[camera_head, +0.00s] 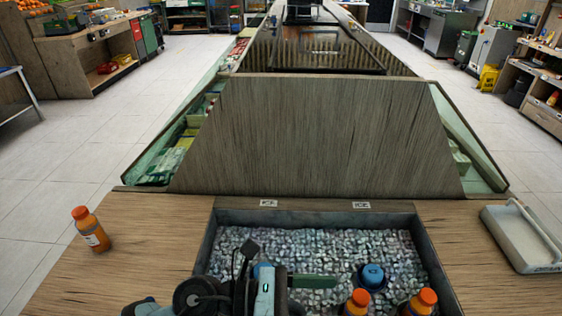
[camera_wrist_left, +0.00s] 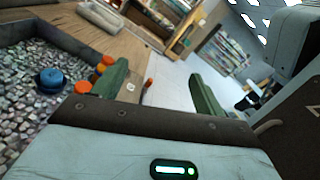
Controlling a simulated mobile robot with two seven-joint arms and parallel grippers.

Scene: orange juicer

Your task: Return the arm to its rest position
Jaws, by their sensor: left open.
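My left gripper (camera_head: 314,282) is low in the head view, above the ice bin (camera_head: 208,245), with one green finger pointing right. In the left wrist view its two green fingers (camera_wrist_left: 158,75) stand wide apart with nothing between them. My left arm is folded at the bottom edge of the head view, and part of it is cut off. My right gripper does not show.
An orange-capped juice bottle (camera_head: 90,230) stands on the counter's left. Two more bottles (camera_head: 357,303) (camera_head: 422,302) and a blue-capped item (camera_head: 371,277) are in the ice bin. A grey-white tray (camera_head: 515,240) lies at right. A wooden panel (camera_head: 315,135) rises behind.

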